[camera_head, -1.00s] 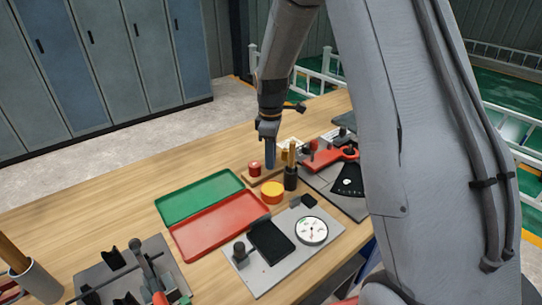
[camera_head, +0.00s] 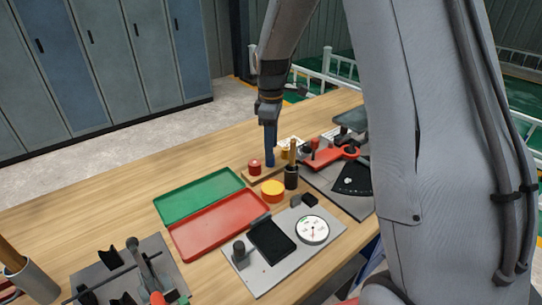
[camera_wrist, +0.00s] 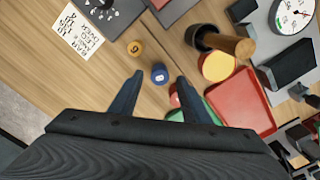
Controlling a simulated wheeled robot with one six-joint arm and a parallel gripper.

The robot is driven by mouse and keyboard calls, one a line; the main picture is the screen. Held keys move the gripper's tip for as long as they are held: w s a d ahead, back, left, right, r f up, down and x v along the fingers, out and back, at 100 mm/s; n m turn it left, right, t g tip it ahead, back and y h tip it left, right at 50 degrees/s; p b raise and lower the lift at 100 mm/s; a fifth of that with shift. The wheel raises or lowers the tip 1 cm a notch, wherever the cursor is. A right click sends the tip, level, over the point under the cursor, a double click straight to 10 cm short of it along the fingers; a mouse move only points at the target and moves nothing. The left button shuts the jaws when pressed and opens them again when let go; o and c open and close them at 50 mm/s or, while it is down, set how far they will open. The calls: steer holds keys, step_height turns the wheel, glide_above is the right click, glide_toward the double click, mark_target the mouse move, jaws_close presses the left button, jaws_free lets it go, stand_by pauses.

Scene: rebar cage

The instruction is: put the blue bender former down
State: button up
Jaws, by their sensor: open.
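The blue bender former (camera_wrist: 159,73) is a small blue cylinder with a pale mark on top. My gripper (camera_wrist: 160,79) is open, with one finger on each side of the blue former and visible gaps between. In the head view my gripper (camera_head: 270,164) points down over the wooden rack (camera_head: 266,175). There its fingers hide the blue former.
A black cup with a wooden-handled tool (camera_head: 291,177) and a yellow-orange disc (camera_head: 273,191) stand close by. Red (camera_head: 218,226) and green (camera_head: 198,195) trays lie to the left. A plate with a red-handled bender (camera_head: 325,157) is to the right. The table's far left is bare.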

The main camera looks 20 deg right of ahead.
step_height(320, 180, up, 8)
steer(key=b, duration=0.1)
steer(key=shift+b, duration=0.3)
steer(key=shift+f, duration=0.1)
